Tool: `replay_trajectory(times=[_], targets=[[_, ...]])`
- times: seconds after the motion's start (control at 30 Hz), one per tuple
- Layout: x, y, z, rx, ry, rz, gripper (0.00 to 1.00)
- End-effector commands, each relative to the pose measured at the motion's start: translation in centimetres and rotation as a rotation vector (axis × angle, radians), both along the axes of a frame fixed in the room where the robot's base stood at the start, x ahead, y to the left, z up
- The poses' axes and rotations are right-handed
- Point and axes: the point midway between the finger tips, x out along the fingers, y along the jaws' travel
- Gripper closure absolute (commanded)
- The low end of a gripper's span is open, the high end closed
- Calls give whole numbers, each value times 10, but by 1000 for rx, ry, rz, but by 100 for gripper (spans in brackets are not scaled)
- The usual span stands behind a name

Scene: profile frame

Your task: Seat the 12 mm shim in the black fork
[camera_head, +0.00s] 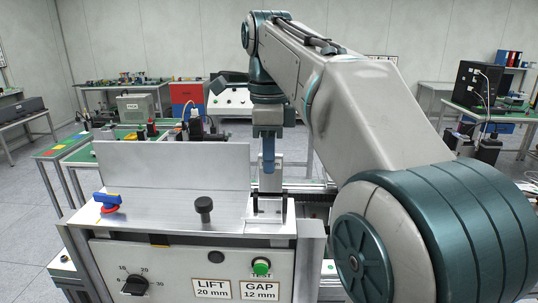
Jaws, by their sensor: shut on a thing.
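My gripper (268,158) points down above the right end of the bench fixture, with blue fingers. It is shut on a light grey block (270,183), which seems to be the shim; the fingers hide its upper part. The block is upright, just above or within a small light bracket with dark upright parts, which seems to be the black fork (284,208). At this size I cannot tell whether the block touches the fork or sits between its prongs.
The front panel has a dial (134,286), a green button (261,267) and labels reading LIFT 20 mm and GAP 12 mm.

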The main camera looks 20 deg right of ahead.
Motion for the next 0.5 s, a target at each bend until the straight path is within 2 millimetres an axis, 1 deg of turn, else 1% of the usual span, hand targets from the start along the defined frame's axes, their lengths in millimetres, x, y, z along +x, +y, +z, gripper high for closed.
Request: replay_trajectory(times=[0.5], targets=[[0,0,-11,0,0,0,100]])
